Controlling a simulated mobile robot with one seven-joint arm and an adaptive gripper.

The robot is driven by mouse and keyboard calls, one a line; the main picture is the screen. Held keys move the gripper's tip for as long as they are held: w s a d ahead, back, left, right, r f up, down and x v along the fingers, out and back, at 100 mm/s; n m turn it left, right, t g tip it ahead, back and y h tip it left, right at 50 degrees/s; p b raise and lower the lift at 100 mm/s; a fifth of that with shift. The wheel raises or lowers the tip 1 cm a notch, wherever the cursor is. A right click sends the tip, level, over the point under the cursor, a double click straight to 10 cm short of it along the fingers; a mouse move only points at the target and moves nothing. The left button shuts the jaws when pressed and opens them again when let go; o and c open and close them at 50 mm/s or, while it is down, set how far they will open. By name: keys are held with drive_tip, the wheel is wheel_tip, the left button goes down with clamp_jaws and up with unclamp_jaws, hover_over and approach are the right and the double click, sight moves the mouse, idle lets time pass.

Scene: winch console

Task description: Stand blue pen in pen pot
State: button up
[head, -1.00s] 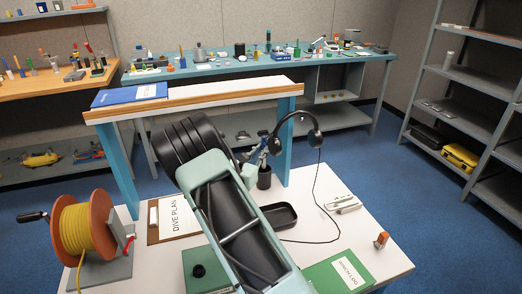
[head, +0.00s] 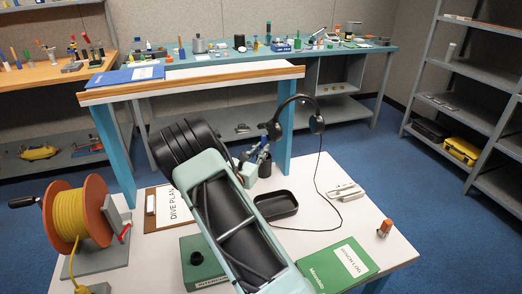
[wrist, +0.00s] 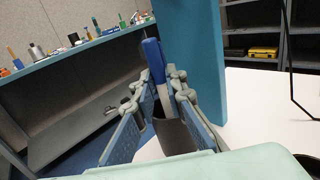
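The blue pen (wrist: 153,60) stands nearly upright, slightly tilted, between my fingers in the wrist view. Its pale lower part meets the mouth of the dark pen pot (wrist: 174,136), and its bottom end is hidden there. My gripper (wrist: 158,96) is open, with one blue-padded finger on each side of the pen and gaps beside it. In the head view the black pot (head: 265,169) stands on the white table behind the black tray. My gripper (head: 264,150) is just above it there, and my arm hides part of the area.
A black tray (head: 290,208), a green log book (head: 338,266) and a yellow cable reel (head: 75,220) are nearby. A raised shelf (head: 200,83) stands behind.

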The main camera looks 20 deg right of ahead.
drive_tip(key=o, duration=0.5)
drive_tip(key=v, duration=1.2)
idle(0.6)
